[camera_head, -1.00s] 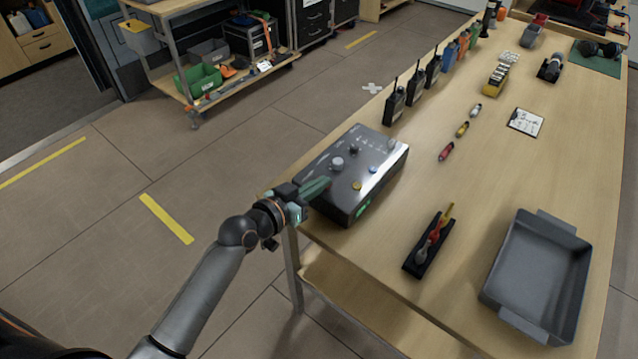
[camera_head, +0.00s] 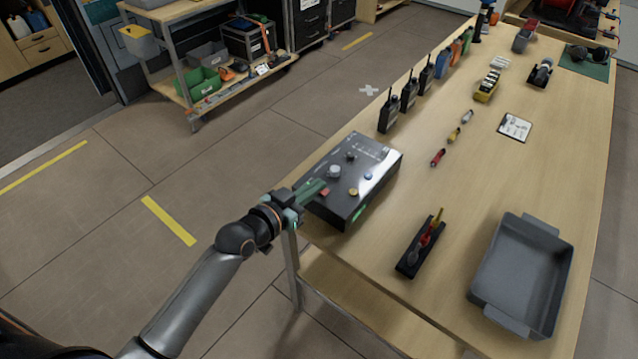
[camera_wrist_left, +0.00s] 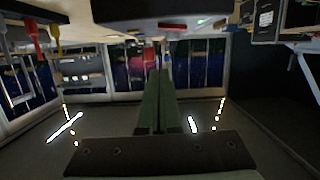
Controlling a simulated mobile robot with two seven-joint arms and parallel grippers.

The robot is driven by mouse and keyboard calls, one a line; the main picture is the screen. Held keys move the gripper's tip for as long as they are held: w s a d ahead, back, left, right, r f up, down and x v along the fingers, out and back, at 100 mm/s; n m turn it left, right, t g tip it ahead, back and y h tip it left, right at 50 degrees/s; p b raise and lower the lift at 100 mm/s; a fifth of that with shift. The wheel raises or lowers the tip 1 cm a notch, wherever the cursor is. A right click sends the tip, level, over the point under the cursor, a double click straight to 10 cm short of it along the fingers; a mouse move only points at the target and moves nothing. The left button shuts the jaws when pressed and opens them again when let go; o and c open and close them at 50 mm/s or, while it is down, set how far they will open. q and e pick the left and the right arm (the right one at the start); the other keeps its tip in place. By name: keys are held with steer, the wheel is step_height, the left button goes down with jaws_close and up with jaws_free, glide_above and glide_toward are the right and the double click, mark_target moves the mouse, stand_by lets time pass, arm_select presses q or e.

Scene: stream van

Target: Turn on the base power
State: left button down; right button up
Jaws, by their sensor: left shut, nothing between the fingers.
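The base (camera_head: 372,165) is a dark box with a glossy sloped top, standing at the left edge of the wooden bench. Its top carries a grey knob (camera_head: 334,171), a small dark knob, a yellow button (camera_head: 353,191), a blue button (camera_head: 368,176) and a small red control (camera_head: 325,192). A green patch shows on its front side. My left gripper (camera_head: 322,184) is shut and empty, its green fingers over the near left corner of the box, close beside the red control. I cannot tell whether they touch. The shut fingers (camera_wrist_left: 158,85) also show in the left wrist view.
A black holder (camera_head: 408,265) with red and yellow tools and a grey tray (camera_head: 482,285) stand on the bench to the right. Several radios (camera_head: 408,97) line its far left edge. Small markers and a clipboard (camera_head: 515,127) lie mid-bench. Bare wood surrounds the box's right side.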

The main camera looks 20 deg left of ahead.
arm_select(q)
steer(key=v, duration=0.7)
steer(key=shift+s, duration=0.35)
steer(key=s+d+f+n+g+y, duration=0.1)
steer(key=s+f+g, duration=0.1)
steer(key=s+f, duration=0.5)
steer(key=s+d+f+g+y, duration=0.1)
steer(key=s+f+g, duration=0.1)
steer(key=s+f, duration=0.6)
step_height(320, 180, down, 6)
steer(key=shift+s+r+n+g+y, duration=0.1)
steer(key=shift+s+n+g+y, duration=0.05)
steer(key=shift+n+g+y, duration=0.25)
steer(key=shift+d, duration=0.1)
